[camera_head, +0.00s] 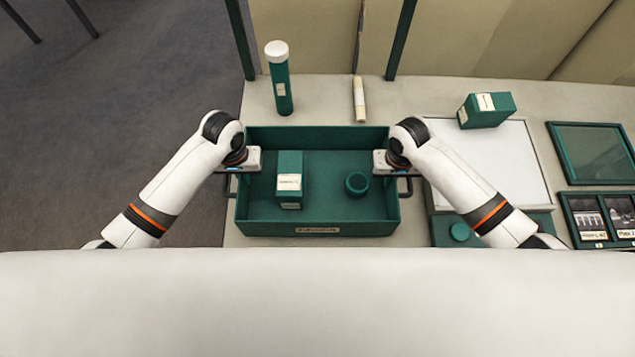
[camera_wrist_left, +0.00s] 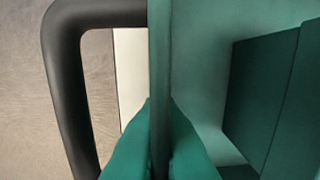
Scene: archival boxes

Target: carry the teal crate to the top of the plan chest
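The teal crate (camera_head: 318,228) is upright in the middle of the head view, over the pale worktop. A labelled teal box (camera_head: 289,165) and a small round teal cup (camera_head: 357,184) are inside it. Dark handles stick out from its left and right walls. My left gripper (camera_head: 242,160) is at the left wall. In the left wrist view, its fingers (camera_wrist_left: 160,150) lie against both sides of the crate's wall, beside the black handle (camera_wrist_left: 62,60). My right gripper (camera_head: 386,163) is at the right wall; its fingertips are hidden. I cannot identify the plan chest.
A teal tube with a white cap (camera_head: 280,85) and a pale roll (camera_head: 359,100) are behind the crate. To the right are a flat white panel (camera_head: 510,160), a teal box (camera_head: 487,110) and framed items (camera_head: 592,152). Dark floor (camera_head: 130,80) shows at left.

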